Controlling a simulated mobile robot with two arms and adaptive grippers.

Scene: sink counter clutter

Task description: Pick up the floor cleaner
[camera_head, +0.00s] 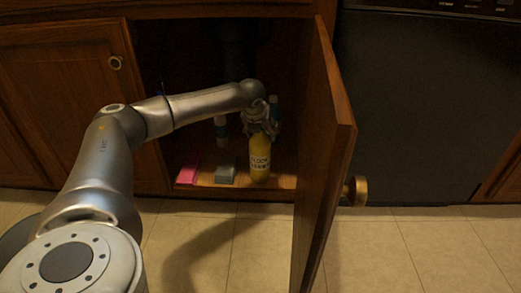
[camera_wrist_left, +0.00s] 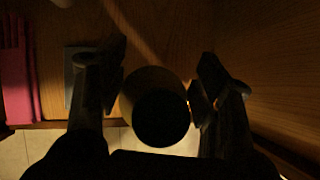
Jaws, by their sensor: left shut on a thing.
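The floor cleaner is a yellow bottle (camera_head: 260,158) with a white label, upright at the front of the open cabinet under the counter. My left gripper (camera_head: 260,118) is over its top and shut on it. In the left wrist view the bottle's dark round top (camera_wrist_left: 158,112) sits between the two fingers of my left gripper (camera_wrist_left: 160,95). The picture is too dark to show the exact finger contact. I cannot tell whether the bottle's base touches the cabinet floor. My right gripper is not in view.
A pink item (camera_head: 188,174) and a grey block (camera_head: 226,173) lie left of the bottle. A white bottle (camera_head: 221,128) and a teal bottle (camera_head: 275,108) stand behind. The open cabinet door (camera_head: 328,160) is close on the right.

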